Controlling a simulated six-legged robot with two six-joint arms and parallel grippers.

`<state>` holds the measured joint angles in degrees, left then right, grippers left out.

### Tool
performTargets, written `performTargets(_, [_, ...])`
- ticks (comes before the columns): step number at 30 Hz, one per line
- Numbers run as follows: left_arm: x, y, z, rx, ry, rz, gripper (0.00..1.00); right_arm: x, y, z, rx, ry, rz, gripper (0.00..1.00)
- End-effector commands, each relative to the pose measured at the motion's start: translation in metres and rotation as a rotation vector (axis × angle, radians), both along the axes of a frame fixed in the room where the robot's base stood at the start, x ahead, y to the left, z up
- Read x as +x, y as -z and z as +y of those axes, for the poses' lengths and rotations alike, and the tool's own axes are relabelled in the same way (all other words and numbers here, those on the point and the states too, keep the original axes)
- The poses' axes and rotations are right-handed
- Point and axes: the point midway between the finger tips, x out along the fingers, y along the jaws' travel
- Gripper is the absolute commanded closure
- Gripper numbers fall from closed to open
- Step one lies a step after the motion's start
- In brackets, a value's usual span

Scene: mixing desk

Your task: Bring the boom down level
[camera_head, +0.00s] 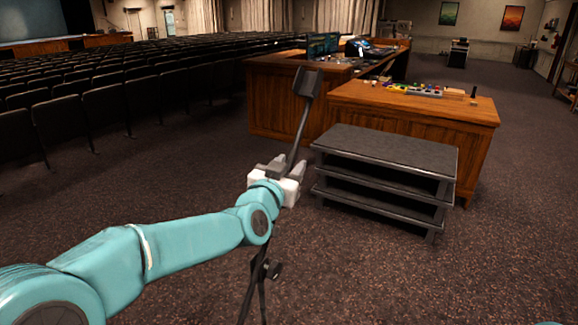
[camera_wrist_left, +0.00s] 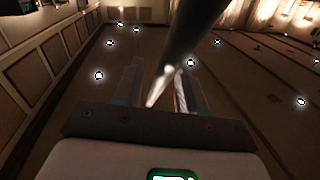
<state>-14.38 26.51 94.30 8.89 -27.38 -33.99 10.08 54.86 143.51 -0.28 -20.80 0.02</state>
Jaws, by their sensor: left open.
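The boom (camera_head: 297,135) is a thin dark pole, steeply tilted, with a dark block (camera_head: 308,82) at its upper end. Below it is a dark stand with a knob (camera_head: 270,269); part of the pole is hidden behind my left arm. My left gripper (camera_head: 292,172) is at the boom's middle, jaws open. In the left wrist view the boom (camera_wrist_left: 190,50) runs between the open fingers of the left gripper (camera_wrist_left: 160,88); I cannot tell whether it touches them. My right gripper is not in view.
A black shelf unit (camera_head: 385,150) stands to the right of the boom. Behind are a wooden desk (camera_head: 400,125) with small coloured items and a longer wooden counter (camera_head: 285,105). Rows of dark seats (camera_head: 108,108) fill the left. Carpet is clear at the lower right.

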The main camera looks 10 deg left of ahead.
Motion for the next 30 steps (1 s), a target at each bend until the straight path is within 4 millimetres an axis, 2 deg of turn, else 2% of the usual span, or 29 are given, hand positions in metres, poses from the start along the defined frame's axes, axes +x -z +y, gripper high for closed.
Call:
performTargets(2, [0.000, 0.000, 0.000, 0.000, 0.000, 0.000, 0.62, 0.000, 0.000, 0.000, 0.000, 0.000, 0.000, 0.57])
performTargets(3, [0.000, 0.000, 0.000, 0.000, 0.000, 0.000, 0.75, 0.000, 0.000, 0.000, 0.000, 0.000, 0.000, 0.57])
performTargets(5, [0.000, 0.000, 0.000, 0.000, 0.000, 0.000, 0.95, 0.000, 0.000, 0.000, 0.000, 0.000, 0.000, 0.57])
performTargets(6, [0.000, 0.000, 0.000, 0.000, 0.000, 0.000, 1.00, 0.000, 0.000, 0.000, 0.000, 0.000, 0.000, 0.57])
performTargets(17, [0.002, 0.000, -0.001, 0.005, 0.000, 0.011, 1.00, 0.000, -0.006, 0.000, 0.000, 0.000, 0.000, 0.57])
performTargets(30, [0.018, 0.012, -0.003, 0.041, -0.002, 0.113, 1.00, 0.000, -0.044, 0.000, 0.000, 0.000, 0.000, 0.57])
